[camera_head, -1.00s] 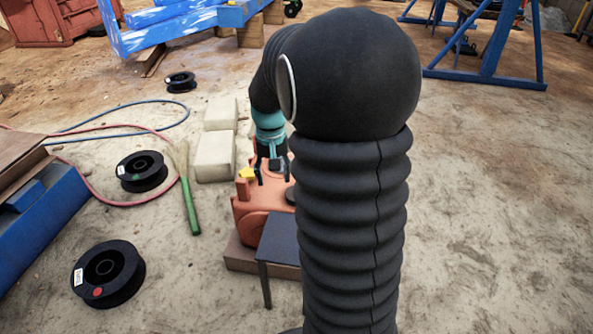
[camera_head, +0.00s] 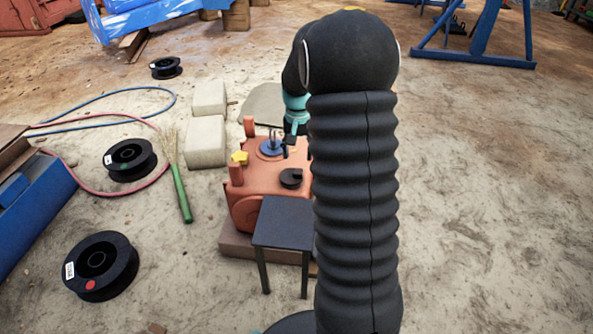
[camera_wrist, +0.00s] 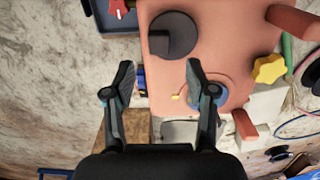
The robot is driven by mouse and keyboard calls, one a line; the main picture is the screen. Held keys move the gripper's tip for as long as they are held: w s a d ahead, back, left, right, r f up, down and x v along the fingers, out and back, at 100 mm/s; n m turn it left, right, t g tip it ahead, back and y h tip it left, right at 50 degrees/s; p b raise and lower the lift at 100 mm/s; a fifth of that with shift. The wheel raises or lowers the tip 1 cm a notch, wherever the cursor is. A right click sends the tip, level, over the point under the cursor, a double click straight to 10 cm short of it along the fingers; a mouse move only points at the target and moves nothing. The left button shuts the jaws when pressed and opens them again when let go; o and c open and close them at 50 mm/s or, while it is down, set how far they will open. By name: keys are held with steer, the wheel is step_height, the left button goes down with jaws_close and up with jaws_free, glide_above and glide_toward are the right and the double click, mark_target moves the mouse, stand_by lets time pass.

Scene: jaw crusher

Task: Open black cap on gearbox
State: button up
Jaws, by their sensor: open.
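The orange gearbox (camera_head: 262,185) stands on a low wooden base in the head view. The black cap (camera_head: 291,178) is a round disc with a raised bar, seated on the gearbox top toward its near right side. In the wrist view the cap (camera_wrist: 172,35) lies ahead of the fingertips, a little right of the middle between them. My gripper (camera_wrist: 160,78) is open and empty over the gearbox, apart from the cap. In the head view my gripper (camera_head: 289,143) is partly hidden by my arm. A yellow star knob (camera_wrist: 269,69) sits at the gearbox's edge.
A small dark table (camera_head: 283,222) stands in front. Pale blocks (camera_head: 205,142), a green-handled broom (camera_head: 182,195), hoses and black spools (camera_head: 100,266) lie left.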

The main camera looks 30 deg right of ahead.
mark_target(298, 170)
step_height(298, 170, down, 7)
steer(key=shift+r+b, duration=0.15)
steer(key=shift+b, duration=0.25)
jaws_close()
